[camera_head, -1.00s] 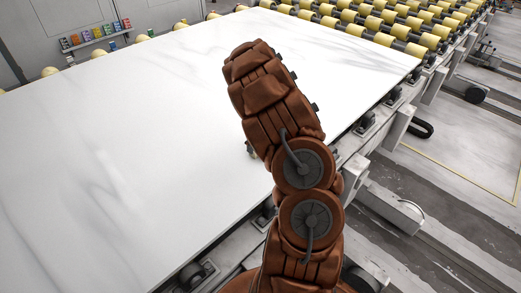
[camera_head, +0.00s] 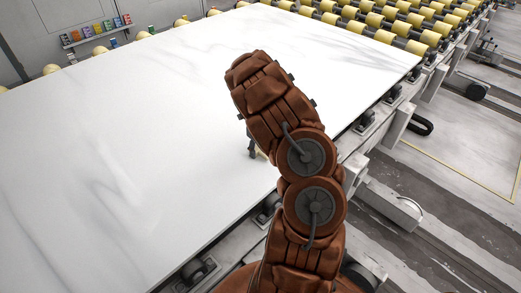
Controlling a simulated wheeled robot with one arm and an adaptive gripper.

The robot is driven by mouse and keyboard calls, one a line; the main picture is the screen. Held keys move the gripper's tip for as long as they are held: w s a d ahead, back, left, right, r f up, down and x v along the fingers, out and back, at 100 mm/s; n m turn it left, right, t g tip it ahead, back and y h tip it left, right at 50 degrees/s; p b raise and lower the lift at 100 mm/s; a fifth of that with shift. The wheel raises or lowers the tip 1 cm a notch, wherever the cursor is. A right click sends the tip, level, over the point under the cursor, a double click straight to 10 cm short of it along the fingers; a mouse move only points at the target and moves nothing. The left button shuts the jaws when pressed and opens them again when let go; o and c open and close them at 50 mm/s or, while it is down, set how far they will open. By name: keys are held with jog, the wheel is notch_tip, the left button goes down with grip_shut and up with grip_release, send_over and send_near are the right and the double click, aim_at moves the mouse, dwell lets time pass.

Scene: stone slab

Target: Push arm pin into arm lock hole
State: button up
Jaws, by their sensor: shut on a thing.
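My arm reaches up from the bottom over the near right part of the white stone slab (camera_head: 110,150). A small dark part of my gripper (camera_head: 251,145) shows at the left side of my arm, low over the slab. The rest of the gripper is hidden behind the arm. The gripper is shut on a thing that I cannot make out. I cannot pick out the arm pin or the arm lock hole; the arm may cover them.
The slab lies on a conveyor with yellow rollers (camera_head: 385,37) at the back right. Metal brackets (camera_head: 366,121) line its right edge. A shelf with small coloured items (camera_head: 95,31) is on the back wall. Grey floor (camera_head: 455,200) is open on the right.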

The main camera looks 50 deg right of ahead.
jog(key=c, duration=0.6)
jog(key=shift+c, duration=0.2)
